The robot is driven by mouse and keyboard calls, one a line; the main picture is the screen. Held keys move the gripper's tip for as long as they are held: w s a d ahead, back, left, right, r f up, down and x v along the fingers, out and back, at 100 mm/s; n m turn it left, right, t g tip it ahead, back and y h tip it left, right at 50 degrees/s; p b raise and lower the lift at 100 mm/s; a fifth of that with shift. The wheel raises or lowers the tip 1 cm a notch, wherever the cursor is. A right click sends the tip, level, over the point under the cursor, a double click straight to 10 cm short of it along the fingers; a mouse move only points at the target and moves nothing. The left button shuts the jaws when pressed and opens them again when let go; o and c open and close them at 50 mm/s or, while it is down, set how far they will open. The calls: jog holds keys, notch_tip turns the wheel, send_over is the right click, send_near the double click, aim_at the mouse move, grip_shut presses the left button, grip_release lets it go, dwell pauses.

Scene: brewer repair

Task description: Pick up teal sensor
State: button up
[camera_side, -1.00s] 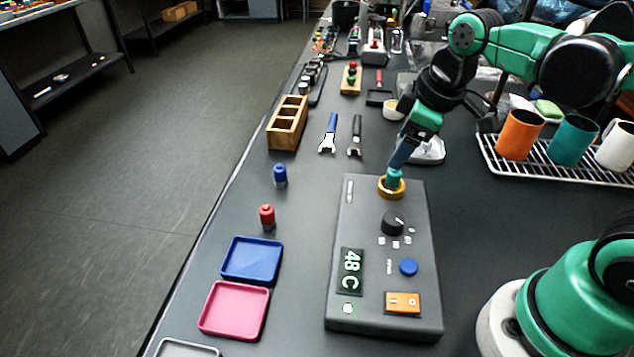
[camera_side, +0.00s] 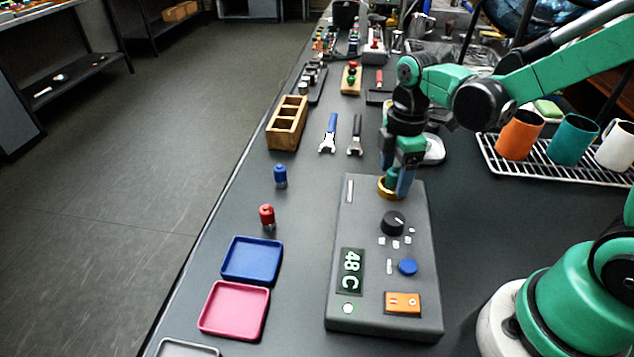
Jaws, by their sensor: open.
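The teal sensor (camera_side: 392,179) stands in the brass-coloured ring (camera_side: 384,190) at the far end of the grey brewer panel (camera_side: 365,215). My gripper (camera_side: 397,180) points down over it, with its blue-grey fingers on either side of the sensor. The fingers are open, and I cannot tell whether either one touches the sensor. The near finger hides part of the sensor and of the ring.
A blue sensor (camera_side: 280,175) and a red sensor (camera_side: 267,216) stand left of the panel. A blue tray (camera_side: 252,260) and a pink tray (camera_side: 234,309) lie nearer. Two wrenches (camera_side: 328,135) and a wooden box (camera_side: 287,123) lie beyond. Cups stand on a rack (camera_side: 560,172) at right.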

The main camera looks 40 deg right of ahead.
jog(key=shift+f, duration=0.1)
grip_shut()
dwell(0.4)
